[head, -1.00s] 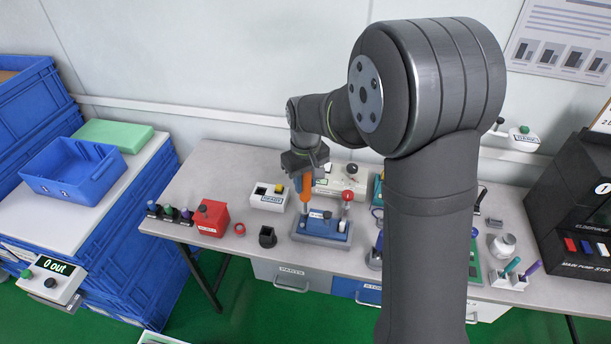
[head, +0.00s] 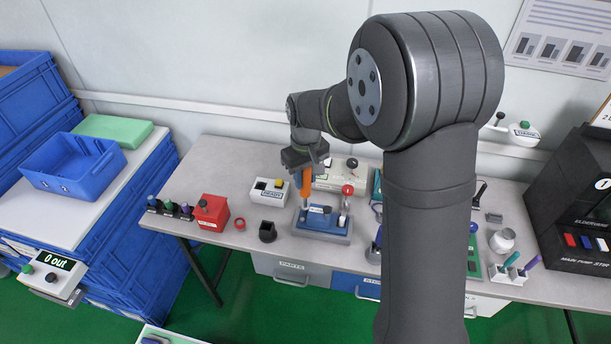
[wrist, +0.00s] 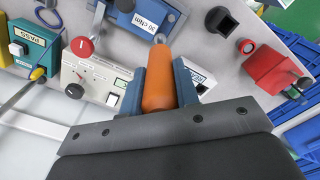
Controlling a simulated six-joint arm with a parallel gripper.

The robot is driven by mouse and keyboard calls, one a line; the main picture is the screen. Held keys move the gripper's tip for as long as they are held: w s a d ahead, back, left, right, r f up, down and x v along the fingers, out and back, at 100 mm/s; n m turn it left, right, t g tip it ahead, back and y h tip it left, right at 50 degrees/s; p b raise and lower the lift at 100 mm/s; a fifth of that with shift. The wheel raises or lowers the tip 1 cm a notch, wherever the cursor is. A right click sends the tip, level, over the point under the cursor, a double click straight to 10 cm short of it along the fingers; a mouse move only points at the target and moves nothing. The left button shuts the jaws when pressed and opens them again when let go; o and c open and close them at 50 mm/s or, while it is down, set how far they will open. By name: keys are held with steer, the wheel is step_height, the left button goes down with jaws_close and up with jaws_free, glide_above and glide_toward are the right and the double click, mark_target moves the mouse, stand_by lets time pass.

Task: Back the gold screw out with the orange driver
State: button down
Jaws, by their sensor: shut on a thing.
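My gripper (head: 305,168) is shut on the orange driver (head: 307,185), which hangs roughly upright with its tip downward. In the wrist view the orange handle (wrist: 158,78) sits between the two blue fingers. The driver is over the left part of a blue block on a grey base (head: 322,221); in the wrist view that block's "30 cNm" label (wrist: 151,24) shows just past the handle. The gold screw cannot be made out, and I cannot tell whether the driver's tip touches anything.
A red-knobbed lever (head: 347,190) stands at the block's right. A white "READY" box (head: 269,192), a black holder (head: 267,232) and a red box (head: 211,212) stand to its left. A pale dial instrument (head: 343,175) is behind.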

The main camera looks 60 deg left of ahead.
steer(key=shift+d+f, duration=0.1)
steer(key=shift+f, duration=0.45)
stand_by(0.9)
steer(key=shift+r, duration=0.15)
stand_by(0.7)
steer(key=shift+r, duration=3.2)
